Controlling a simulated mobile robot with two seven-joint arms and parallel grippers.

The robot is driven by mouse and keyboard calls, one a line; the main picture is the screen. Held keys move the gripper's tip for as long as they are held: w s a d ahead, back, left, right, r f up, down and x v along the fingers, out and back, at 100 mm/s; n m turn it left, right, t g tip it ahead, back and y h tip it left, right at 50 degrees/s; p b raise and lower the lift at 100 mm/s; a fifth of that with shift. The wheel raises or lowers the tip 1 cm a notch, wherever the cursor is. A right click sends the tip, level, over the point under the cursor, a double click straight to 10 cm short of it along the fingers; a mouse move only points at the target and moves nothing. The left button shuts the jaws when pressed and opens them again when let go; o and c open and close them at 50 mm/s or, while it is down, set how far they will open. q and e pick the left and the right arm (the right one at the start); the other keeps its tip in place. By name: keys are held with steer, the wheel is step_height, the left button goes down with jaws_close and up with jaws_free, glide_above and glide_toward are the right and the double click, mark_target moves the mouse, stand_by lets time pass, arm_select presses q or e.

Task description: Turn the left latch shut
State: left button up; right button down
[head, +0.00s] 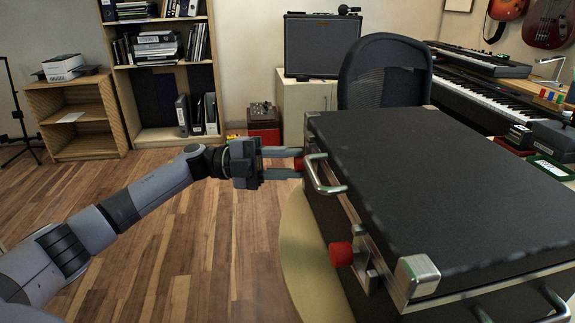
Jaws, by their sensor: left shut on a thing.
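A large black case (450,170) with metal edges and corners fills the right side. Its side facing left has a metal handle (322,176) and two latches with red knobs. The far latch's red knob (298,164) is between the fingers of my left gripper (285,164), which is shut on it. The fingers hide part of this knob and its latch plate, so I cannot tell how far it is turned. The near latch's red knob (341,254) sticks out to the left, clear of my gripper. My right gripper is not in view.
The case rests on a round pale surface (305,270). Wooden floor (180,260) is open to the left. Behind stand a bookshelf (165,135), an amplifier (320,45) and an office chair (385,72). Keyboards (495,98) stand at the back right.

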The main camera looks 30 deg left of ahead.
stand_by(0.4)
arm_select(q)
steer(key=o, duration=1.1)
steer(key=shift+c, duration=0.2)
steer(key=shift+a, duration=0.1)
steer(key=v, duration=0.7)
steer(key=shift+s+r, duration=0.1)
